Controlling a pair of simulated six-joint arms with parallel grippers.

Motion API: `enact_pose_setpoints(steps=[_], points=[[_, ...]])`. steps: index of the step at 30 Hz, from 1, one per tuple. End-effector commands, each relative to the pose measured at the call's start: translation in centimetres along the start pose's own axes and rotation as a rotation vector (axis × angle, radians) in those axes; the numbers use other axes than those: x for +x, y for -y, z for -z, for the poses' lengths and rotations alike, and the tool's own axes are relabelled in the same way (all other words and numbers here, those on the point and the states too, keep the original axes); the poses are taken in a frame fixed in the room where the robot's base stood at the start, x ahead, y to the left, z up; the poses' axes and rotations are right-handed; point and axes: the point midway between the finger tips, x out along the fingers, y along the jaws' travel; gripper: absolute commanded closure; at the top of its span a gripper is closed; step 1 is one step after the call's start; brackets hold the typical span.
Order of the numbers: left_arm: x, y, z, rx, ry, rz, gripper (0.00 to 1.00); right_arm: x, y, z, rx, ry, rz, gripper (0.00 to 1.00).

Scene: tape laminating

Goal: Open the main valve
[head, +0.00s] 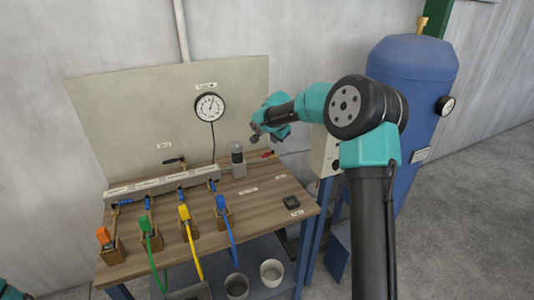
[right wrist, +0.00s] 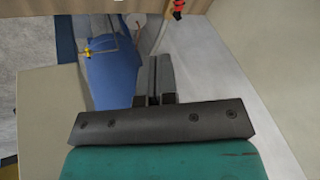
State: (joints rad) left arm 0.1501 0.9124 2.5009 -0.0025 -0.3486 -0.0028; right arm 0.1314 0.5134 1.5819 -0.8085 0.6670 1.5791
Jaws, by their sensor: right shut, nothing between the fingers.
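A small valve with a red handle (head: 267,154) sits at the back right of the wooden workbench (head: 262,205), and its red part shows at the top edge of the right wrist view (right wrist: 178,9). A black-handled lever (head: 175,160) is at the back left of the bench. The labels are too small to read, so I cannot tell for sure which is the main valve. My right gripper (head: 255,136) is shut and empty, above and slightly left of the red handle, apart from it. Its closed fingers also show in the right wrist view (right wrist: 153,72). My left gripper is out of view.
A pressure gauge (head: 209,107) hangs on the back panel (head: 130,110). A grey cylinder device (head: 238,158) stands near my right gripper. Several coloured tools with hoses, such as the green one (head: 147,228), line the bench front. A blue tank (head: 408,75) stands right.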

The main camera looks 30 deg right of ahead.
Motion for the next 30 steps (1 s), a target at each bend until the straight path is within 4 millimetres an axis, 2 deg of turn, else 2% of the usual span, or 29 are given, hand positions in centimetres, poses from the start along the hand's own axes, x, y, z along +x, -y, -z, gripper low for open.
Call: enact_pose_setpoints(steps=[5, 11, 27, 30], points=[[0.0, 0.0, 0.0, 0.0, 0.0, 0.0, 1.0, 0.2, 0.0, 0.0, -0.001, 0.001, 0.0, 1.0], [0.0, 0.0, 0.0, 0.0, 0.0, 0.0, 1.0, 1.6, 0.0, -0.1, -0.003, 0.002, -0.001, 1.0], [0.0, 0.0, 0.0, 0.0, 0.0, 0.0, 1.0, 10.4, -0.1, -0.1, -0.003, 0.002, -0.001, 1.0], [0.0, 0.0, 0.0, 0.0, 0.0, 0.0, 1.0, 11.4, 1.0, -0.4, -0.003, 0.001, 0.0, 1.0]])
